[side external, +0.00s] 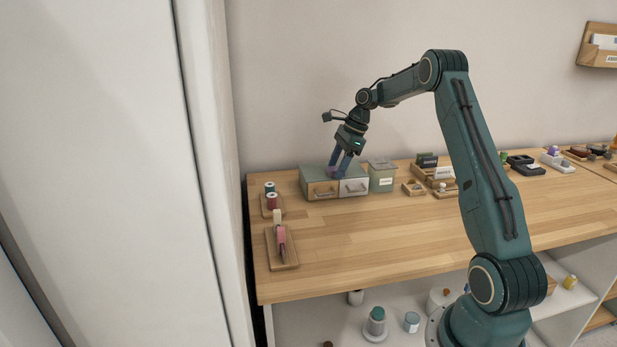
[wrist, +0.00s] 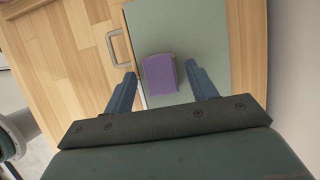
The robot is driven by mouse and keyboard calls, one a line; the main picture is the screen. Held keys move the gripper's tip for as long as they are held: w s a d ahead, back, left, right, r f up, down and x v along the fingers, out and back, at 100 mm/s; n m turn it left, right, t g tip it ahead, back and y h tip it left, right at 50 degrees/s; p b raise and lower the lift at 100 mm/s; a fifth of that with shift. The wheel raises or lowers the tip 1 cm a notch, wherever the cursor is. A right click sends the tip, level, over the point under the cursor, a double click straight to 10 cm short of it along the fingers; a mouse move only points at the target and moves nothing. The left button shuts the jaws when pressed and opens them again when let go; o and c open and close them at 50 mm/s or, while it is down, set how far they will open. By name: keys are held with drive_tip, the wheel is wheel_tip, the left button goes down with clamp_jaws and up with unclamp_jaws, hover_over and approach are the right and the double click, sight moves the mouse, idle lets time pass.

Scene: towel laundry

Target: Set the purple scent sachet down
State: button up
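The purple scent sachet (wrist: 160,74) is a small block lying on the green top of the two-drawer box in the wrist view. In the side view the sachet (side external: 332,171) shows small and partly covered by a finger. My gripper (side external: 340,168) points down over the box top. In the wrist view my gripper (wrist: 161,70) has its two blue fingers apart, one on each side of the sachet, with a visible gap on both sides. The gripper is open and holds nothing.
The drawer box (side external: 313,174) stands at the back left of the wooden worktop (side external: 370,235). A green lidded bin (side external: 381,176) stands close at its right. Trays with spools (side external: 271,200) and a pink item (side external: 281,240) lie at the left. The worktop's middle is clear.

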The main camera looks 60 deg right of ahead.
drive_tip(key=v, duration=0.8)
idle(0.4)
drive_tip(key=shift+w, duration=0.1)
idle(0.4)
